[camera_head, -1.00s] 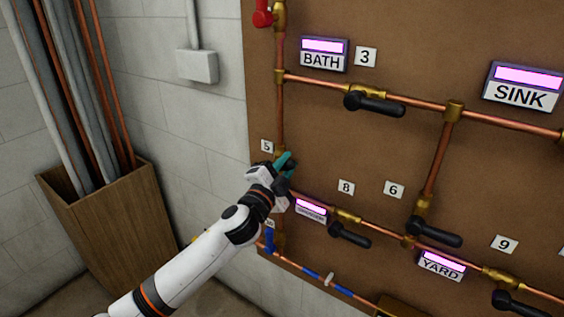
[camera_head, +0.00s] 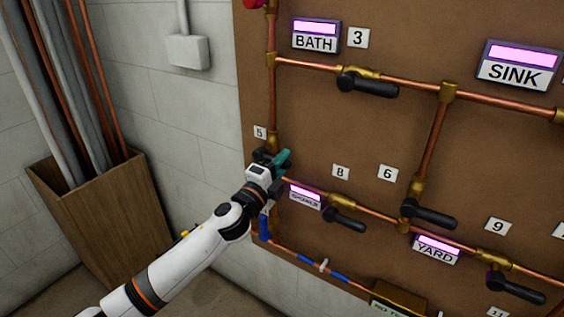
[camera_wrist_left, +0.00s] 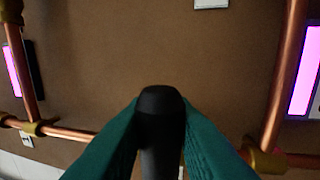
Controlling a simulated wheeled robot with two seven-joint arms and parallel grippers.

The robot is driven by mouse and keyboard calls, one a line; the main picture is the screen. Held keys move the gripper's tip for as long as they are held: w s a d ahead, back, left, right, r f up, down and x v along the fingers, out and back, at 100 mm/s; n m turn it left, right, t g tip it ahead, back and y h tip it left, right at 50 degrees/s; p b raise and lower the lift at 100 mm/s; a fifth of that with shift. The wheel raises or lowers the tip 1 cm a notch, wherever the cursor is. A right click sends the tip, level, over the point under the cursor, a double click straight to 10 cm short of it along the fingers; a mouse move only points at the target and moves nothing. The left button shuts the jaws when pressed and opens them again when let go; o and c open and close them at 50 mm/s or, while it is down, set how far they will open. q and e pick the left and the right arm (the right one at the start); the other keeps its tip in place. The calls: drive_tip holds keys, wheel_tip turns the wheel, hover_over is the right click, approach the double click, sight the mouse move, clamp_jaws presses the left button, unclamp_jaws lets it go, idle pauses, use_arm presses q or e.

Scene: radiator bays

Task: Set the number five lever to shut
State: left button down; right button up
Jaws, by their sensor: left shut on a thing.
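The number 5 tag (camera_head: 260,132) is on the board's left edge, beside a vertical copper pipe. My left gripper (camera_head: 283,160) is just below and right of that tag, over the pipe. In the left wrist view its teal fingers (camera_wrist_left: 160,125) are shut on a black lever handle (camera_wrist_left: 160,103), one finger on each side. In the head view the gripper hides most of this lever and its valve, so its exact angle is hard to tell. My right gripper is not in view.
Other black levers are near, at number 3 (camera_head: 368,85), number 8 (camera_head: 345,220) and number 6 (camera_head: 430,213). Lit signs BATH (camera_head: 315,36) and YARD (camera_head: 437,248) stand out from the board. A wooden bin of pipes (camera_head: 105,215) stands at left.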

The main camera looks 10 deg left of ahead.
use_arm(q)
drive_tip(key=shift+f, duration=0.2)
drive_tip(key=c, duration=1.3)
unclamp_jaws()
drive_tip(key=shift+r, duration=0.1)
drive_tip(key=shift+s, duration=0.1)
drive_tip(key=b+v, duration=0.2)
drive_tip(key=v, duration=1)
